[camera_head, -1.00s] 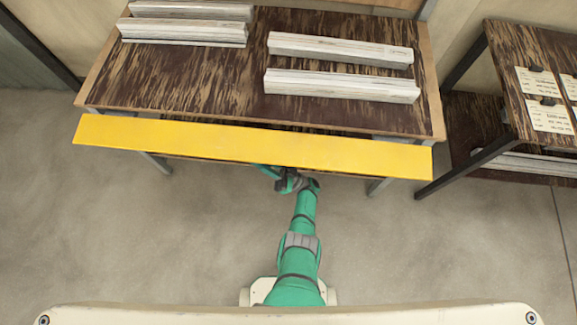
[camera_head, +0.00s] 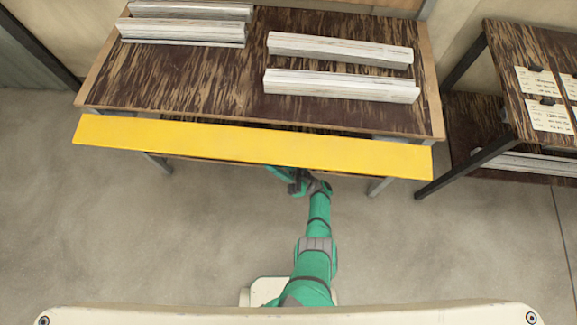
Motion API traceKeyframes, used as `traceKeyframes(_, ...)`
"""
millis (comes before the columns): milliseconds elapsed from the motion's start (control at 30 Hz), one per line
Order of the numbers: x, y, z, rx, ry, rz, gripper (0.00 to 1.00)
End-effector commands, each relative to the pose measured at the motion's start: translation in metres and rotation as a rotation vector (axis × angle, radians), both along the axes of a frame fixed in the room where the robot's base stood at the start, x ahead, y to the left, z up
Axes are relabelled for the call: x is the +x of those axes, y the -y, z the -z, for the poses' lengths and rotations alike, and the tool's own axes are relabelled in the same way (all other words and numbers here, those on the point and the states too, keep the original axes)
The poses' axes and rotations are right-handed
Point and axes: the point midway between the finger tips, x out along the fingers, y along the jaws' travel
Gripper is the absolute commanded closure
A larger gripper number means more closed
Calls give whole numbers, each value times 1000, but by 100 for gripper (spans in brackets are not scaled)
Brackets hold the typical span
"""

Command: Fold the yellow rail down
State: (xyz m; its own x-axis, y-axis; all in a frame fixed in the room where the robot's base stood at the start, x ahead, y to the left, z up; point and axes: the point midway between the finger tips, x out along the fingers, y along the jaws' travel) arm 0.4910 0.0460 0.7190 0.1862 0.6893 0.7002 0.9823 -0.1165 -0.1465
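The yellow rail (camera_head: 250,143) is a long flat bar running along the front edge of the bench (camera_head: 200,85). It shows its broad face to the camera and slants slightly down to the right. My green arm reaches up from the bottom of the picture to just below the rail, right of its middle.
Two pale profiles (camera_head: 340,85) lie on the bench top at right, and more (camera_head: 183,31) lie at back left. A second dark wooden bench (camera_head: 520,50) with paper cards (camera_head: 548,115) stands at right. The concrete floor in front is clear.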

Motion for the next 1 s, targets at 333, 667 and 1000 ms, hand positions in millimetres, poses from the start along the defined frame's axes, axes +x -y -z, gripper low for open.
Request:
traceKeyframes(333, -6, 19, 1, -1, -2, 1, 83)
traceKeyframes(667, -8, 32, -1, 0, 4, -3, 83)
traceKeyframes(1000, -13, 46, 0, -2, -1, 0, 83)
